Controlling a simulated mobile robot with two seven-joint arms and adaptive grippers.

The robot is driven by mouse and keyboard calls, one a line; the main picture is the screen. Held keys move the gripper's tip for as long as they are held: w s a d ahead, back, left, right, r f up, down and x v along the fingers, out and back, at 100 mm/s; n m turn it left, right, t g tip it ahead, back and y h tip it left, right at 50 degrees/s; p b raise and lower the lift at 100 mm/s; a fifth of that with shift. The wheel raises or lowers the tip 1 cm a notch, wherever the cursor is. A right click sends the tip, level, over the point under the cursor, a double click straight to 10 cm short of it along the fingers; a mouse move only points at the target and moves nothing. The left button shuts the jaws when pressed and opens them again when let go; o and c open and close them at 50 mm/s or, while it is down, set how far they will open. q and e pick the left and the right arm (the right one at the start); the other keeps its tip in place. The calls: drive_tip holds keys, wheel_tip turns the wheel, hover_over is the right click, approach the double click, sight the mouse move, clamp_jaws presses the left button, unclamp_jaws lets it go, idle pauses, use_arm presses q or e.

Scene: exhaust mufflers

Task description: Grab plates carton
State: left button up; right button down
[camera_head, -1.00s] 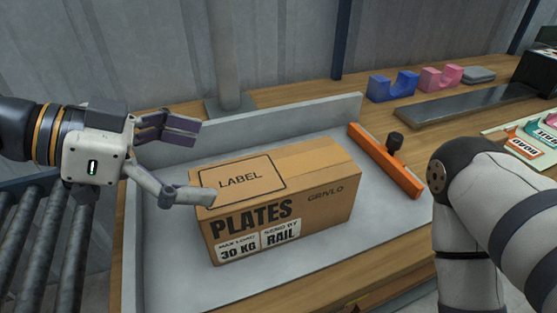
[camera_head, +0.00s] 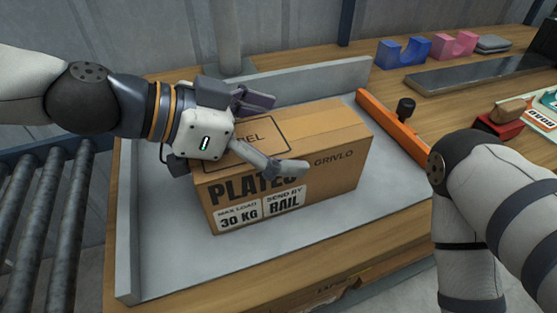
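The plates carton (camera_head: 335,130) is a brown cardboard box with PLATES, 30 KG and RAIL printed on its front. It sits upright on the grey tray (camera_head: 165,270). My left gripper (camera_head: 280,135) is over the carton's left part, with its fingers spread apart. One finger shows in front of the carton's upper front edge, the other behind it over the top. I cannot tell whether either finger touches the carton. The gripper hides part of the label and of the word PLATES. My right arm is at the right; its gripper is out of view.
An orange bar (camera_head: 395,130) with a black knob lies along the tray's right side. Blue (camera_head: 403,52) and pink (camera_head: 454,46) cradles and a dark flat plate (camera_head: 480,70) lie at the back right. A roller conveyor (camera_head: 45,230) is at the left.

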use_arm(q)
drive_tip(key=c, duration=1.4)
drive_tip(key=shift+c, duration=1.3)
